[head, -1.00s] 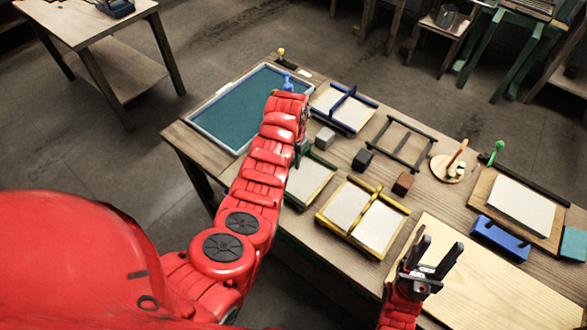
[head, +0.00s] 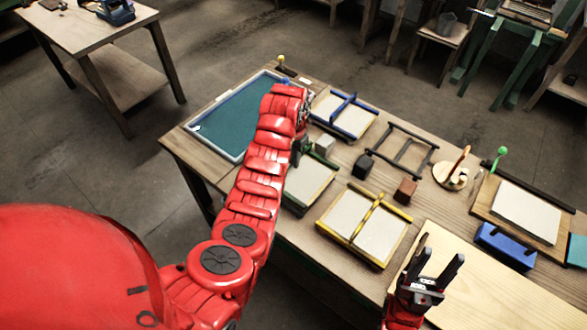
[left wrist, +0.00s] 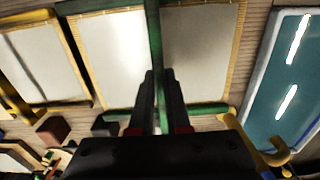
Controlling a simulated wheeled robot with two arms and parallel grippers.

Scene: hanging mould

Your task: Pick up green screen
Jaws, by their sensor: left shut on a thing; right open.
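The green screen (head: 309,184) is a pale panel with a green frame, at the table's middle left, partly hidden behind my left arm. In the left wrist view its green middle bar (left wrist: 154,30) runs between two pale halves. My left gripper (left wrist: 160,76) is shut on that bar. In the head view my left arm covers the grip. I cannot tell whether the screen is clear of the tabletop. My right gripper (head: 437,262) is open and empty over the front of the table.
A teal tray (head: 235,115) lies left of the green screen. A blue-framed screen (head: 343,115) lies behind it and a yellow-framed screen (head: 347,222) to its right. Small blocks, including a dark cube (head: 362,165), sit close by. A pale board (head: 490,290) lies front right.

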